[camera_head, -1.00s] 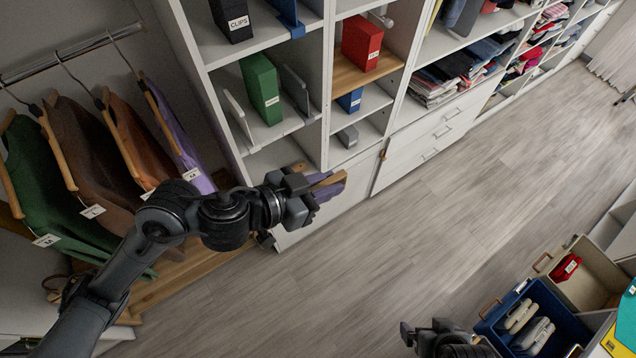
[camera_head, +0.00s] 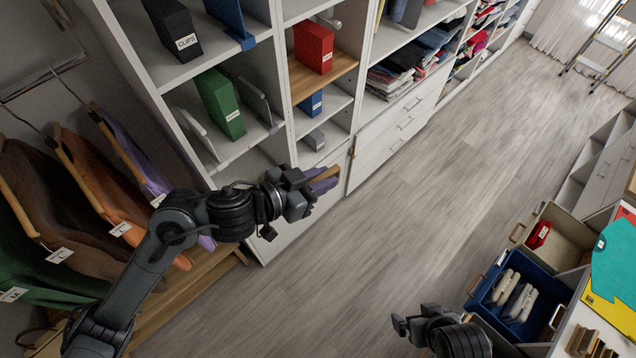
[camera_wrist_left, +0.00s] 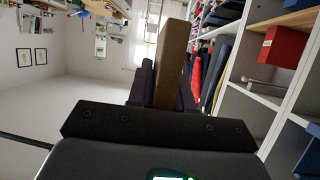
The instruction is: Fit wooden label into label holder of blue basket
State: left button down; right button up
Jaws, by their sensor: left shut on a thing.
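My left gripper (camera_head: 319,180) is shut on the wooden label (camera_head: 325,175), a light brown strip between its purple fingers. In the left wrist view the label (camera_wrist_left: 172,62) stands out as a long brown block between the dark fingers (camera_wrist_left: 157,84). The blue basket (camera_head: 546,290) is at the lower right of the head view, far from the left gripper. It holds several pale items. Its label holder cannot be made out. My right gripper (camera_head: 414,320) is at the bottom, left of the basket, and seems empty; its jaw gap is unclear.
White cubby shelving (camera_head: 290,95) with green, red and blue boxes stands behind the left gripper. Clothes hang at the left. A beige basket (camera_head: 563,236) adjoins the blue one. A table with yellow and teal sheets (camera_head: 612,265) is at right. Open floor (camera_head: 400,230) lies between.

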aim_at(327, 172)
pick_arm(q)
jog(key=r+n+t+y, duration=0.2)
jog(key=r+n+y, duration=0.1)
jog(key=w+d+r+n+t+y, duration=0.1)
jog(key=r+n+y, duration=0.1)
jog(key=shift+d+r+t, duration=0.1)
jog(key=shift+t, duration=0.3)
jog(key=shift+r+n+y, duration=0.15)
jog(key=shift+n+y, duration=0.25)
jog(key=shift+n, duration=0.1)
jog(key=shift+w+d+r+n+t+y, duration=0.15)
jog(key=shift+w+r+n+t+y, duration=0.1)
jog(key=shift+r+n+y, duration=0.65)
jog(key=shift+w+d+r+n+t+y, duration=0.1)
jog(key=shift+r+n+t+y, duration=0.15)
jog(key=shift+r+n+y, duration=0.65)
